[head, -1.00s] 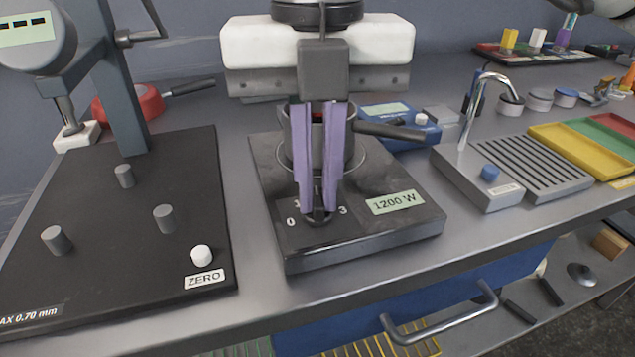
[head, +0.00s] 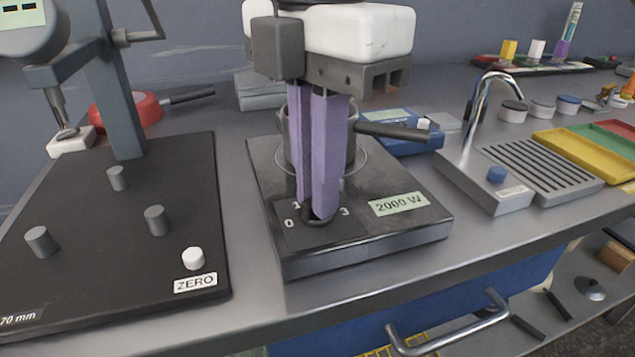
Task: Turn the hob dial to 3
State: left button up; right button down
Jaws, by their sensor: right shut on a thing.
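The hob (head: 400,234) is a dark flat box on the bench with a label (head: 398,203) reading "2000 W". Its dial (head: 318,220) is a dark knob at the front, with the marks 0, 1 and 3 visible around it; the mark 2 is hidden behind my fingers. My right gripper (head: 318,210) points down from above, its purple fingers shut on the dial. The pointer's exact direction is hard to tell. A dark pan (head: 293,135) with a handle to the right stands on the hob, partly hidden behind the fingers. My left gripper is not in view.
A black measuring stand (head: 95,270) with pegs is at left, a red pan (head: 140,110) behind it. A small sink (head: 490,200) with a tap stands right, beside yellow and green trays (head: 575,155). A blue scale (head: 400,145) sits behind the pan's handle.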

jog(key=m, duration=0.3)
jog(key=shift+w+r+b, duration=0.1)
jog(key=shift+b, duration=0.3)
jog(key=shift+m, duration=0.8)
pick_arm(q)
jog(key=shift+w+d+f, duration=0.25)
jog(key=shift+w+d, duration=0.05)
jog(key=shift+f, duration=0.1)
pick_arm(e)
jog(key=c, duration=1.9)
grip_release()
jog(key=shift+o, duration=0.2)
